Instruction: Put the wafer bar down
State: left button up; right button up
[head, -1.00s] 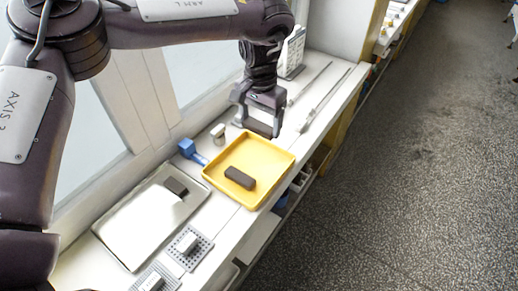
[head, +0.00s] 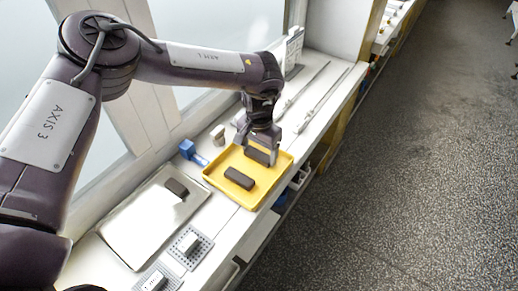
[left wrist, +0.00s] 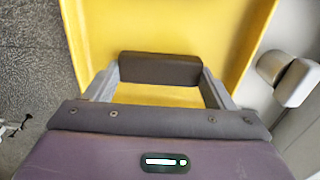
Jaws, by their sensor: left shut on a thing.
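My left gripper (head: 258,149) is shut on a dark brown wafer bar (head: 260,157), with one finger at each end of it. In the left wrist view the bar (left wrist: 160,69) spans between the fingertips over the yellow tray floor. The gripper is low over the far part of the yellow tray (head: 213,177). I cannot tell whether the held bar touches the tray floor. A second dark bar (head: 239,178) lies in the tray, nearer and apart from the held one. My right gripper is not in view.
A silver tray (head: 135,228) with a small dark piece (head: 176,187) lies to the left. A blue object (head: 188,149) and a pale knob (head: 218,133) sit behind the yellow tray. Long rods (head: 318,98) lie beyond.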

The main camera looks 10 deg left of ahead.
aim_at(259, 153)
pick_arm(q)
jog(key=o, duration=0.3)
jog(key=shift+f, duration=0.1)
jog(key=o, duration=0.5)
jog(key=shift+c, duration=0.2)
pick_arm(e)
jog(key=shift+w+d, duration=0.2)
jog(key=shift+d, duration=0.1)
pick_arm(q)
notch_tip(259, 153, up, 12)
jog(key=b, duration=0.2)
jog(key=shift+b, duration=0.3)
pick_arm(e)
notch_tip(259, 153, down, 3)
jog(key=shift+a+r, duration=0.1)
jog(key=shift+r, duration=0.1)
